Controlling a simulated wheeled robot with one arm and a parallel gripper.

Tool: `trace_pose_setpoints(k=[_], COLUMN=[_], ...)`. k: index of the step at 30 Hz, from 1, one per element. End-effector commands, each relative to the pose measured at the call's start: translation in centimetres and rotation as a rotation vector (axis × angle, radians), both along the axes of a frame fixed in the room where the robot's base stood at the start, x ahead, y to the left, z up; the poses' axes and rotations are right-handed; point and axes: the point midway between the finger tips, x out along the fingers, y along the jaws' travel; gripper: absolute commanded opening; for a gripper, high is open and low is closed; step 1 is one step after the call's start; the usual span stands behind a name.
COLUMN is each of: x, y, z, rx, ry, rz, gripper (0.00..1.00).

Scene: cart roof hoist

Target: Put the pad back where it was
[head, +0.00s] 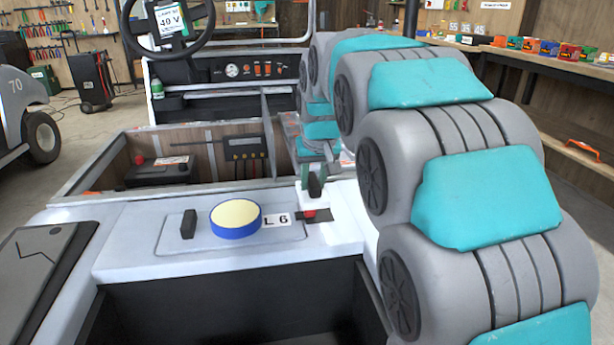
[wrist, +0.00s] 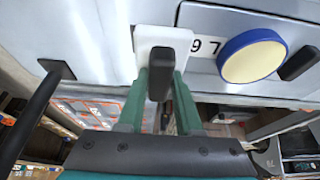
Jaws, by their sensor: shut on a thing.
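In the head view, a small red part (head: 309,213) shows below the handle. Whether the plate touches the panel is unclear.
A black upright tab (head: 188,224) stands left of the pad. An open compartment (head: 176,172) with a black battery lies beyond the panel, and a dark open bay (head: 240,310) in front. A steering wheel (head: 170,25) is at the back.

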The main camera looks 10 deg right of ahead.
Motion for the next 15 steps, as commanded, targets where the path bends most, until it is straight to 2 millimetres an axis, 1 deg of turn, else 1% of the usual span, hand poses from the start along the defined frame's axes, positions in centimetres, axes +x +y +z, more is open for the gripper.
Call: trace_pose_setpoints(k=[1,3,6,15], x=[1.0,2.2,3.8,8.6], y=[-0.1,-0.3,-0.5,-0.9], z=[-0.2,-0.1,-0.4,-0.6], rx=[0.000,0.000,0.000,0.000], ry=[0.002,-0.001,0.003,-0.003], rz=[-0.001,0.000,-0.001,0.000], gripper=[0.00,0.00,0.00,0.00])
